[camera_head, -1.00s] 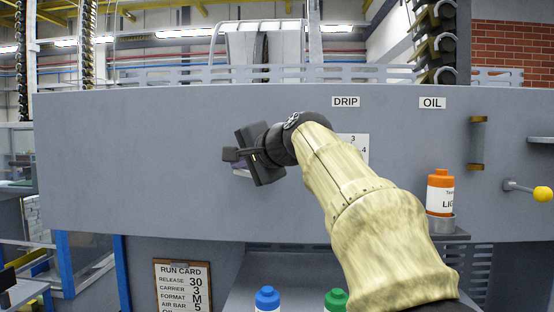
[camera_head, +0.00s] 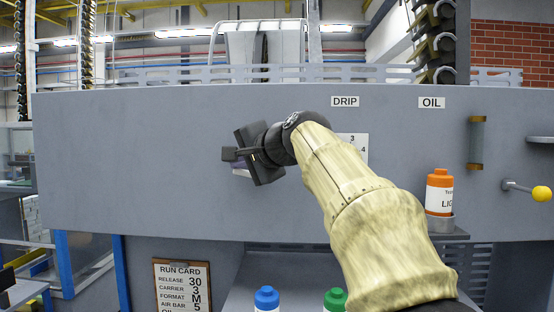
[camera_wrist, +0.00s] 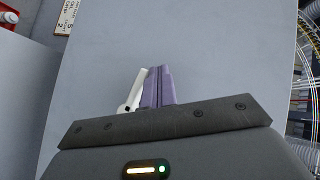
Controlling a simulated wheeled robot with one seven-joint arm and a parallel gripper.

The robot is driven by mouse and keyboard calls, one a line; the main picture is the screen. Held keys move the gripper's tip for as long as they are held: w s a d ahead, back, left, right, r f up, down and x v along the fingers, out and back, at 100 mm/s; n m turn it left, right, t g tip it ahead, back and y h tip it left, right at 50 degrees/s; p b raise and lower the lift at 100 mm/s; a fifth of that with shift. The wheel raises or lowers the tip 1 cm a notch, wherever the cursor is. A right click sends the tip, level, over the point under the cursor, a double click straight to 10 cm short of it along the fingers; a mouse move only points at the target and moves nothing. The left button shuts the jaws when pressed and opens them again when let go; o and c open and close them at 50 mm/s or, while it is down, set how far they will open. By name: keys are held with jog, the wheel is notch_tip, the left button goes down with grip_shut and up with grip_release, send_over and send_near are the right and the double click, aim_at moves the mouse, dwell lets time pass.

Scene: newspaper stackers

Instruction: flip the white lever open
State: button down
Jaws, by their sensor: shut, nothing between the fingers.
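The white lever (camera_wrist: 135,92) shows in the wrist view as a narrow bar, slightly tilted, with a dark spot at its lower end. My gripper (camera_wrist: 158,86) has its purple fingers closed together, with nothing between them. They lie just to the right of the lever, very close along its side; I cannot tell if they touch it. In the head view my gripper (camera_head: 239,166) is at the grey panel, left of the DRIP label. Only a small white piece shows below the fingers there, and the gripper body hides the rest.
The grey panel (camera_head: 120,150) spans the view. An orange-capped bottle (camera_head: 440,192) stands on a small holder at right, near a yellow-knobbed lever (camera_head: 541,193). Blue-capped (camera_head: 267,298) and green-capped (camera_head: 335,299) bottles stand below. A run card (camera_head: 182,285) hangs lower left. The panel's left part is clear.

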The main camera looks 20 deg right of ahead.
jog(key=shift+r, duration=0.1)
jog(key=s+r+p, duration=0.2)
jog(key=s+r, duration=0.5)
jog(key=r, duration=0.3)
jog(key=shift+a+r, duration=0.3)
jog(key=shift+a, duration=0.05)
jog(key=shift+s+a, duration=0.1)
jog(key=shift+s, duration=0.05)
